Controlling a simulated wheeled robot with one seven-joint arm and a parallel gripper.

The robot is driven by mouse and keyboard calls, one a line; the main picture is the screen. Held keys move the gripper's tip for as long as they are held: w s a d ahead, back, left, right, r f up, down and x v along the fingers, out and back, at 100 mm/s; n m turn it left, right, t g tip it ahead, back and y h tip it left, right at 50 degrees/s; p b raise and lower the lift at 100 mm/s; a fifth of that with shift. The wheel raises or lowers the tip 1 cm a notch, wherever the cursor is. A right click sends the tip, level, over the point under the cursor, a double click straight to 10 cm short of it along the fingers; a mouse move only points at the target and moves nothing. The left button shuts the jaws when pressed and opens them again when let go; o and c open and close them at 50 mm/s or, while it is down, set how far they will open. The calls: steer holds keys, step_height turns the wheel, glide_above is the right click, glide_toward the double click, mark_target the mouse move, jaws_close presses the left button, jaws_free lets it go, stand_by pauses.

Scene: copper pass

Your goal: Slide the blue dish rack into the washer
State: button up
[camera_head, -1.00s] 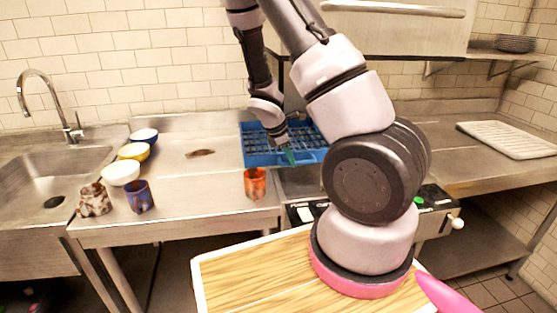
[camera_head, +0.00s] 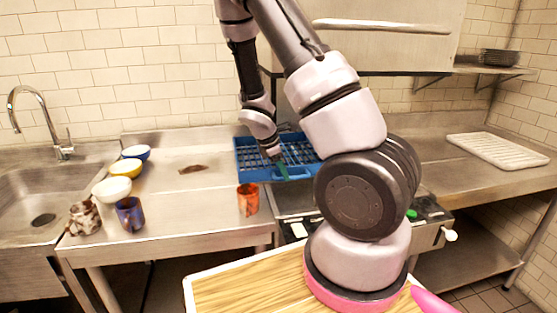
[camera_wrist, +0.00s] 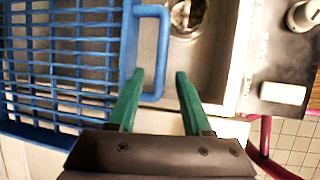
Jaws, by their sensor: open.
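My gripper (camera_head: 283,172) is at the rack's near right edge. In the wrist view my gripper (camera_wrist: 160,72) has its green fingers apart, one on each side of the handle's outer bar; nothing is clamped. I cannot tell the exact height gap. The washer's hood (camera_head: 385,45) is raised. Its bed (camera_head: 292,200) is partly hidden behind my arm.
An orange mug (camera_head: 248,200) stands close in front of the rack. A blue mug (camera_head: 129,214), a brown-white mug (camera_head: 84,217) and stacked-apart bowls (camera_head: 124,168) stand left, near the sink (camera_head: 35,205). A white rack (camera_head: 500,150) lies on the right counter. A white knob (camera_head: 450,236) juts from the washer front.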

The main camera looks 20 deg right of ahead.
steer(key=w+v, duration=0.1)
steer(key=v, duration=0.8)
steer(key=shift+s, duration=0.5)
steer(key=shift+a+r, duration=0.1)
